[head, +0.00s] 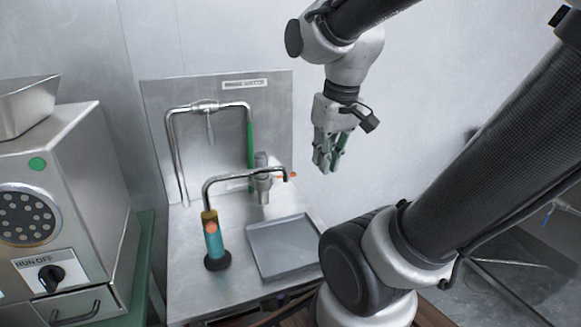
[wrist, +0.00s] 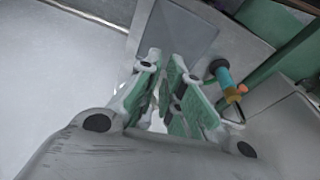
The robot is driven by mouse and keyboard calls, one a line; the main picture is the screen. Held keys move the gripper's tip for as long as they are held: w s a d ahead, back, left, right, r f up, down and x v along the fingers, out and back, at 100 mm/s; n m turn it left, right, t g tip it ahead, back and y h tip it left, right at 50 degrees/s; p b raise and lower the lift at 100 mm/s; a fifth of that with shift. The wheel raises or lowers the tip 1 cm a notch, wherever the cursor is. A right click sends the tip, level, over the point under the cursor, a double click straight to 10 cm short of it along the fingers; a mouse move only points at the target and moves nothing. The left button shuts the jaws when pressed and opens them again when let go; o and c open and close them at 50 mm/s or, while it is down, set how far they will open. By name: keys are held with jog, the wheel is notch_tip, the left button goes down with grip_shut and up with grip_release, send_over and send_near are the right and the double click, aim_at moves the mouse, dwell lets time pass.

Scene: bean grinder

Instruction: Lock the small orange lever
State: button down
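A small orange lever (head: 290,177) shows beside a grey fitting (head: 262,180) near the end of the bent pipe. Another orange part (head: 211,227) sits on the upright teal cylinder (head: 214,245); it also shows in the wrist view (wrist: 243,88). I cannot tell which of the two the task means. My gripper (head: 325,168) hangs in the air to the right of the fitting, apart from both orange parts. Its green-padded fingers (wrist: 165,62) are partly open with a narrow gap, and nothing shows between them.
A grey tray (head: 284,246) lies on the metal bench, right of the cylinder. A bent pipe (head: 240,176) rises above it. A larger pipe frame (head: 172,150) with a green section stands behind. A steel machine (head: 75,190) with a dial stands at the left.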

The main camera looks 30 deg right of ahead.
jog(key=w+d+f+m, duration=0.1)
jog(key=w+d+f, duration=0.15)
jog(key=w, duration=0.45)
jog(key=w+d+f, duration=0.1)
jog(key=w+d, duration=0.2)
jog(key=w, duration=0.4)
jog(key=w+d+f+m, duration=0.1)
jog(key=w+d+f, duration=0.15)
jog(key=w, duration=0.55)
notch_tip(320, 180, up, 2)
jog(key=t, duration=0.1)
send_over(292, 172)
jog(key=s, duration=0.2)
jog(key=shift+n, duration=0.3)
jog(key=x, duration=0.7)
jog(key=s+x, duration=0.1)
jog(key=x, duration=0.3)
jog(key=shift+f, duration=1.1)
